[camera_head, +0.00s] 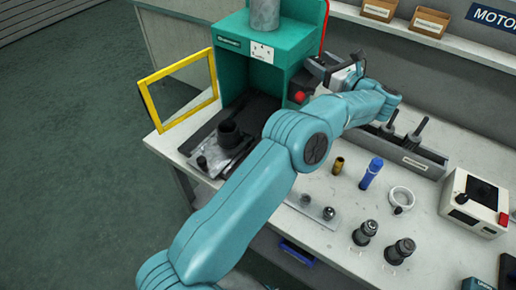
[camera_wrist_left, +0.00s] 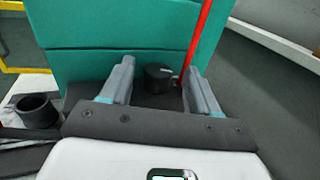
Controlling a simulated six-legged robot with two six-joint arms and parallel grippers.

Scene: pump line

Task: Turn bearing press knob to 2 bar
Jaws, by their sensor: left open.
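The teal bearing press (camera_head: 232,62) stands at the back left of the bench, and its teal wall (camera_wrist_left: 110,45) fills the left wrist view. The black knob (camera_wrist_left: 158,77) shows there near the press's lower edge, with a small pale mark. My left gripper (camera_head: 322,68) is at the press's right side; in the left wrist view the open fingers (camera_wrist_left: 160,68) stand on either side of the knob, apart from it. In the head view I cannot make out the knob behind the gripper and arm. My right gripper is not in view.
A red bar (camera_wrist_left: 196,45) runs close by the right finger. A yellow frame guard (camera_head: 152,98) stands open left of the press. A black cup-shaped part (camera_head: 228,133) sits at the press. A blue marker-like item (camera_head: 371,173) and several metal parts stand on the bench.

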